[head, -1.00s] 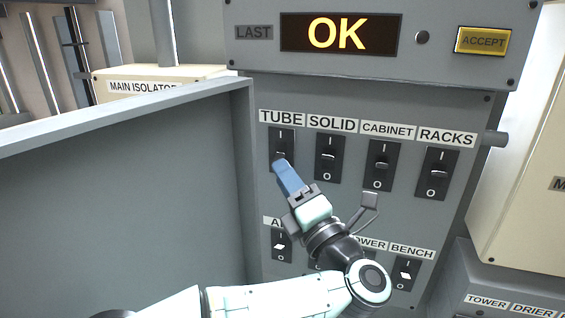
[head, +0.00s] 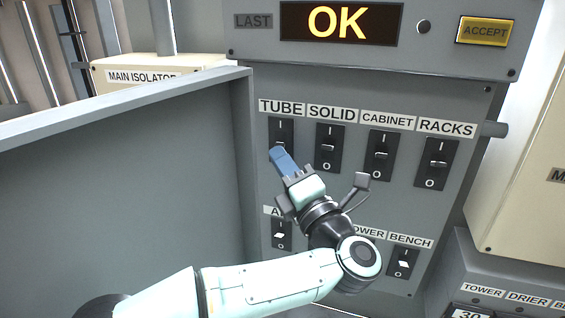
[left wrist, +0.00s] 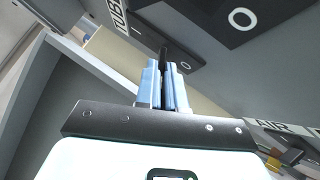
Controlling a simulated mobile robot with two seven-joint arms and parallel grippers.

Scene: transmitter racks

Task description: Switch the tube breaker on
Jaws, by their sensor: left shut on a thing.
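The tube breaker (head: 281,126) is a dark plate under the TUBE label (head: 282,107), at the left end of the upper row. Its "I" mark shows at the top; its lower part is hidden behind my fingers. My left gripper (head: 279,153) reaches up to it, its blue fingertips at the middle of the plate. In the left wrist view the blue fingers (left wrist: 162,85) are close together with the dark breaker lever (left wrist: 163,54) between their tips. The lever's exact position is hard to tell. My right gripper is not in view.
The solid (head: 328,135), cabinet (head: 380,142) and racks (head: 434,150) breakers stand close to the right. A lower row includes the bench breaker (head: 403,265). The display (head: 340,24) above reads OK.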

